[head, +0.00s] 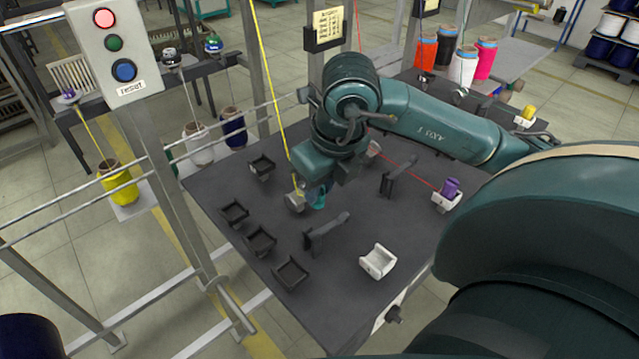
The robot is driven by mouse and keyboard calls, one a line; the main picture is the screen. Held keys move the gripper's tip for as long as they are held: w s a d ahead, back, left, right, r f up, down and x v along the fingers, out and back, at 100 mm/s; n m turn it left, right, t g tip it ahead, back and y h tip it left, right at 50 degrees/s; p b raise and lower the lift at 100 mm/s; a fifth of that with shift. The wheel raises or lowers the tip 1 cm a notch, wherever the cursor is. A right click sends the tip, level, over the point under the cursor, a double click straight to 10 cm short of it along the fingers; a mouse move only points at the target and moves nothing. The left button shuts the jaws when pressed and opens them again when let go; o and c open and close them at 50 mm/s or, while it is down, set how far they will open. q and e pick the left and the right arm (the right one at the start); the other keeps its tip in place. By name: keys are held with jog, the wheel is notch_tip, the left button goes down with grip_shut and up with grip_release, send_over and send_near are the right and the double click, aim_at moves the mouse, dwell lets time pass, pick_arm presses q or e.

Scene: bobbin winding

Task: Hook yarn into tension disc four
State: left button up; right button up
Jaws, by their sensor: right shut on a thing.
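Yellow yarn (268,88) runs down from the top of the head view to a small pale metal tension disc (296,202) on the dark table. My right gripper (318,197) is just right of this disc, low over the table, pointing down. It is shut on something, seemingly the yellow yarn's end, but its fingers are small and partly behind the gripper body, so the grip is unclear. Whether the yarn sits in the disc cannot be told. Another pale disc (373,148), right of my gripper, has red yarn (408,170) leading to a purple bobbin (451,187). My left gripper is out of view.
The dark table (340,285) carries several black cradles (234,213), black levers (326,234) and an empty white holder (378,261). A post with a label (329,24) stands behind my right gripper. A button box (112,48) and yellow cone (118,185) are left.

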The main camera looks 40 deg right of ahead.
jog(key=shift+p+v, duration=0.85)
jog(key=shift+v, duration=0.7)
